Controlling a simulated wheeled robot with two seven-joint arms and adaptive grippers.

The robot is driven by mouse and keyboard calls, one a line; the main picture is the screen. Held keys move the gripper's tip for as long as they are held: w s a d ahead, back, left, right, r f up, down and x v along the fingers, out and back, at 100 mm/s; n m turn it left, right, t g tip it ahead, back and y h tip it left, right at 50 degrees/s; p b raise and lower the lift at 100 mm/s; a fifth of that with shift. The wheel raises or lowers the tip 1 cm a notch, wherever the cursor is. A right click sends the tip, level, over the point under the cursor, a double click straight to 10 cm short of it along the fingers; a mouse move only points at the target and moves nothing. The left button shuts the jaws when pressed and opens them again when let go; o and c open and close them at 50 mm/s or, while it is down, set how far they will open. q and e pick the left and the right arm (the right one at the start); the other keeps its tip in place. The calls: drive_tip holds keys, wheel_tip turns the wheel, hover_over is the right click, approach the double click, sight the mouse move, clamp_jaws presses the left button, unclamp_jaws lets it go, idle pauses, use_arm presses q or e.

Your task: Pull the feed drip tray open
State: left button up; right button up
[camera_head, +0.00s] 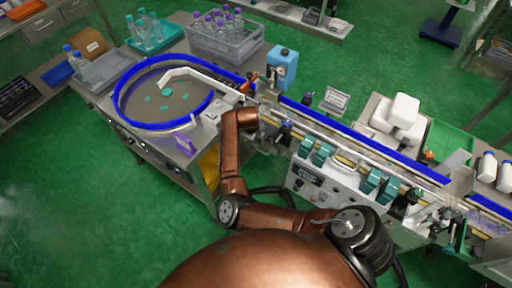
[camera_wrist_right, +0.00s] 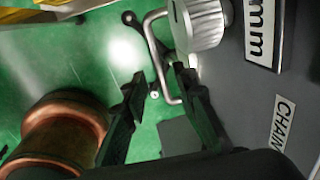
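My right gripper (camera_head: 266,141) is at the front side of the machine, near where the round feed table meets the conveyor. In the right wrist view its two dark fingers (camera_wrist_right: 160,72) are apart, one on each side of a bent metal handle bar (camera_wrist_right: 163,62). I cannot tell whether the fingers touch it. The handle looks like the drip tray's pull, but the tray body cannot be made out. In the head view my arm and the machine hide this spot. My left gripper is not in view.
The grey front panel (camera_wrist_right: 250,105) with a ribbed knob (camera_wrist_right: 198,24) and labels is close beside the right finger. The round feed table (camera_head: 192,112), a blue device (camera_head: 283,66) and the conveyor (camera_head: 360,140) surround the arm. Green floor (camera_head: 70,215) is clear at the left front.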

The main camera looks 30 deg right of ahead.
drive_tip(key=shift+w+d+f, duration=0.1)
drive_tip(key=shift+d+f, duration=0.05)
drive_tip(key=shift+f, duration=0.7)
drive_tip(key=shift+c, duration=0.3)
clamp_jaws()
